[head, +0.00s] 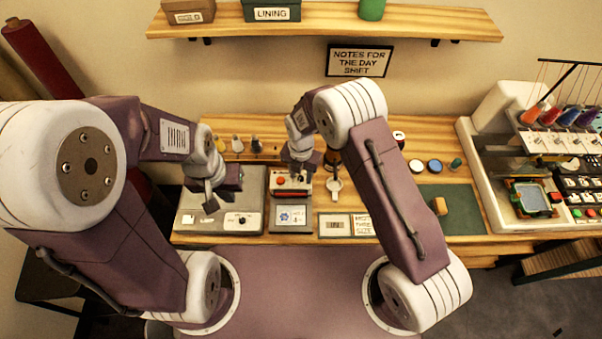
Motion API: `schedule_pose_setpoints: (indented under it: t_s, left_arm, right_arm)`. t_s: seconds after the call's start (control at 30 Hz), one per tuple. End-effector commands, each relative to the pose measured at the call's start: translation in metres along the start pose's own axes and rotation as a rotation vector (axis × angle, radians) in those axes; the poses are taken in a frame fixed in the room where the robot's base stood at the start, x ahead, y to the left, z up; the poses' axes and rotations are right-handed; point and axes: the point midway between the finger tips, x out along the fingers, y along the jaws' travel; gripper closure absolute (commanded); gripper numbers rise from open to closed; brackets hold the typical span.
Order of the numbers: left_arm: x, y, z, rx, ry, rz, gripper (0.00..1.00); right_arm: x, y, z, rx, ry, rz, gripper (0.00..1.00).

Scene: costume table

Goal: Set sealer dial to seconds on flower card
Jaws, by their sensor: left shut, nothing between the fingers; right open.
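A grey box (255,187) stands at the left end of the table, with a pale front panel carrying a small dark dial (242,221); it looks like the sealer. The dial's setting is too small to read. A card with a blue flower mark (291,216) is in a dark frame right of the panel; its text is too small to read. My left gripper (211,202) is shut and empty, over the grey box, left of the dial. My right gripper (296,175) is open over a unit with red buttons (281,181), behind the flower card; its fingers are hard to make out.
Right of the flower card are a small display (334,226) and a lettered sign (363,225). A shelf (330,20) hangs above the back.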

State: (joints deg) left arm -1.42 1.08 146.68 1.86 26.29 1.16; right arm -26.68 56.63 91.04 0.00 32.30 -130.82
Motion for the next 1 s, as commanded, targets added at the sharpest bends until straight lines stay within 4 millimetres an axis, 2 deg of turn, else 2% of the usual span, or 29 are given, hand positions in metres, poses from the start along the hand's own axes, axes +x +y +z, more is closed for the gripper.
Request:
schedule_pose_setpoints:
  t_s: [0.03, 0.07, 0.1, 0.2, 0.6, 1.0]
  left_arm:
    - [0.0001, 0.0000, 0.0000, 0.000, 0.000, 0.000, 1.00]
    - [0.0001, 0.0000, 0.0000, 0.000, 0.000, 0.000, 1.00]
    - [0.0001, 0.0000, 0.0000, 0.000, 0.000, 0.000, 1.00]
    - [0.0001, 0.0000, 0.0000, 0.000, 0.000, 0.000, 1.00]
    - [0.0013, 0.0000, 0.0002, 0.000, 0.000, 0.000, 1.00]
    - [0.0067, -0.0001, 0.0007, 0.000, 0.000, 0.000, 1.00]
  right_arm:
    - [-0.0001, 0.0001, 0.0000, 0.000, 0.000, 0.000, 0.60]
    - [-0.0001, 0.0000, 0.0000, 0.000, 0.000, 0.000, 0.65]
    - [-0.0001, 0.0000, 0.0000, 0.000, 0.000, 0.000, 0.77]
    - [-0.0003, 0.0001, 0.0000, 0.000, 0.000, 0.000, 1.00]
    - [-0.0005, 0.0002, 0.0002, 0.049, 0.000, 0.000, 1.00]
    - [-0.0004, 0.0003, 0.0003, 0.360, -0.001, 0.001, 1.00]
